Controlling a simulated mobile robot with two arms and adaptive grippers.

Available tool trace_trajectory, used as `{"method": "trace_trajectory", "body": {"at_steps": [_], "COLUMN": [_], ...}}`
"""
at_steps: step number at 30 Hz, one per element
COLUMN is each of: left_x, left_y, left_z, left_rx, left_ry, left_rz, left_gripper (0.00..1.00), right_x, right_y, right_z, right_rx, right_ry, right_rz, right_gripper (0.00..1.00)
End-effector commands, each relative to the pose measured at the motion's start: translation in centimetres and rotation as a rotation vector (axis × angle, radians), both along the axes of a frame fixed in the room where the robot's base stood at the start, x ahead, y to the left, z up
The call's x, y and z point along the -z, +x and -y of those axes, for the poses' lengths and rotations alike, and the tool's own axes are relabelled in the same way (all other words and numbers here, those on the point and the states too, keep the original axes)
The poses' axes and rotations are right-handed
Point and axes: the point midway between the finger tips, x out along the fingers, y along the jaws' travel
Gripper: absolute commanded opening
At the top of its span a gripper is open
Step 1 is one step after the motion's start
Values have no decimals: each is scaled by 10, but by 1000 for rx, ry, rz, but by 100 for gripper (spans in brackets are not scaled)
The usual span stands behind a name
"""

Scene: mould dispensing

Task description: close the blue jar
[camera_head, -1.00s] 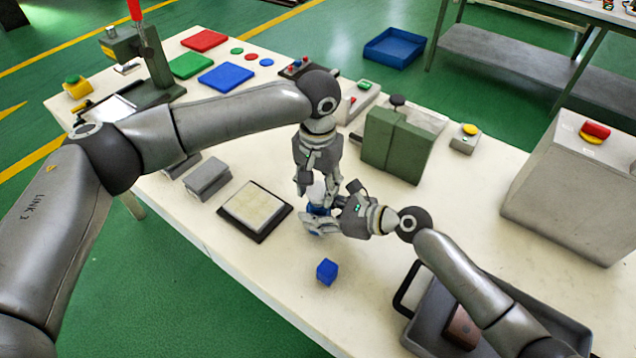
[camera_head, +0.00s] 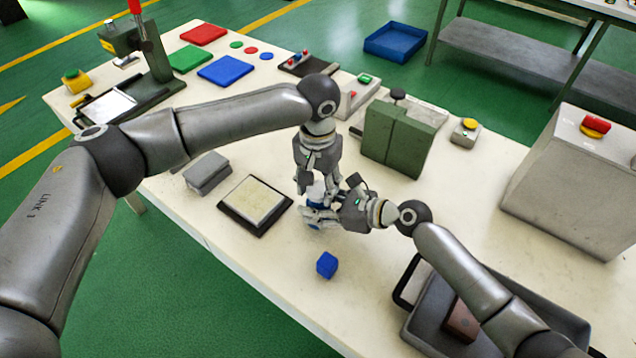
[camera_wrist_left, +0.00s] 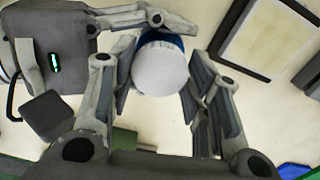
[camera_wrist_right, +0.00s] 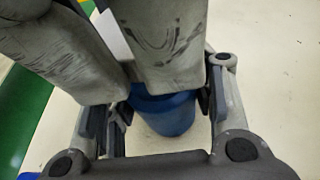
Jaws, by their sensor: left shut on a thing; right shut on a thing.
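The blue jar (camera_wrist_right: 170,110) stands on the white table, mostly hidden by my grippers in the head view. A white round lid (camera_wrist_left: 160,69) is at its top, with blue jar showing beyond it in the left wrist view. My left gripper (camera_head: 314,187) points down from above, its fingers shut on the lid. My right gripper (camera_head: 318,213) comes from the right, lower down, shut around the blue jar body. Fingers hide the joint between lid and jar, so I cannot tell whether the lid is fully seated.
A blue cube (camera_head: 326,265) lies in front of the grippers. A framed pale plate (camera_head: 230,208) is to the left, a green block (camera_head: 390,140) behind right. A grey tray (camera_head: 425,337) with a brown block (camera_head: 461,321) is at front right.

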Motion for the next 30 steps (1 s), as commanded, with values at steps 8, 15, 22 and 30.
{"method": "trace_trajectory", "body": {"at_steps": [8,15,22,30], "left_x": [3,8,11,11], "left_y": [0,0,0,0], "left_z": [0,0,0,0], "left_rx": [0,-1,-1,0], "left_ry": [0,0,-1,-1], "left_rz": [0,0,0,0], "left_gripper": [37,37,47,66], "right_x": [0,0,0,0], "right_y": [0,0,0,0], "right_z": [0,0,0,0], "right_rx": [0,0,0,1], "right_ry": [0,0,0,0], "right_rz": [0,0,0,0], "right_gripper": [7,7,0,0]}}
